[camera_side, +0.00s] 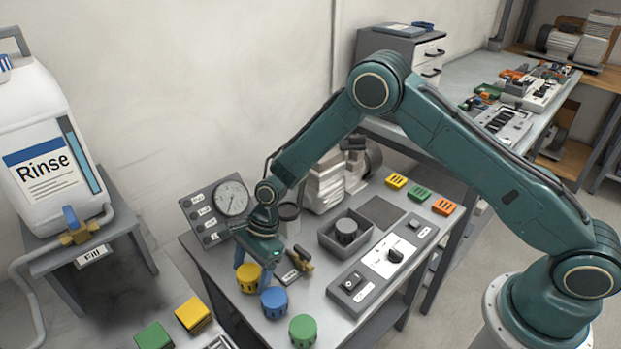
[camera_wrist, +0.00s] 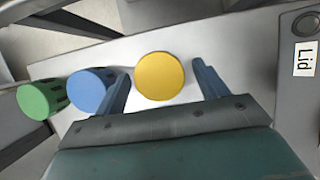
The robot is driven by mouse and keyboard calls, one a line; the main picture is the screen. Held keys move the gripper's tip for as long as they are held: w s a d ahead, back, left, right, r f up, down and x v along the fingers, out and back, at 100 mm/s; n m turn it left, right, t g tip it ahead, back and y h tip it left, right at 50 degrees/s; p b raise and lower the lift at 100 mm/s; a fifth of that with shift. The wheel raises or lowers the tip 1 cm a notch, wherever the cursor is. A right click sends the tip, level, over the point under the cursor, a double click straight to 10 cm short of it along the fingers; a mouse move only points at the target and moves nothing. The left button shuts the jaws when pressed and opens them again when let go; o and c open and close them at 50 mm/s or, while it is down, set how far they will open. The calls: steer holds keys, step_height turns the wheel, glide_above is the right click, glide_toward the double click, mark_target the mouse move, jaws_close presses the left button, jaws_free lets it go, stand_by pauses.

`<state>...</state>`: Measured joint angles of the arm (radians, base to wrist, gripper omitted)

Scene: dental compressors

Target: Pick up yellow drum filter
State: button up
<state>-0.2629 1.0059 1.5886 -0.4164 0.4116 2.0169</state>
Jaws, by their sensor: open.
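The yellow drum filter (camera_side: 248,278) stands upright on the grey workbench, beside a blue drum filter (camera_side: 273,302) and a green drum filter (camera_side: 303,330). In the wrist view the yellow drum filter (camera_wrist: 160,76) shows its round top between the two blue fingers of my gripper (camera_wrist: 160,88). The fingers are spread, with a gap on each side of the yellow drum. The left finger is close to the blue drum filter (camera_wrist: 90,90). In the side view my gripper (camera_side: 258,268) is over the drums, and its fingers are partly hidden.
A brass valve (camera_side: 300,260) lies right of the drums. A gauge panel (camera_side: 222,208) stands behind my gripper. The green drum filter (camera_wrist: 38,100) shows at the wrist view's left.

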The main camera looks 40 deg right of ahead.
mark_target(250, 271)
steer(key=shift+a+f, duration=0.15)
steer(key=shift+f, duration=0.15)
steer(key=c, duration=1.1)
steer(key=shift+o, duration=0.2)
steer(key=shift+r, duration=0.15)
step_height(250, 271, up, 20)
stand_by(0.6)
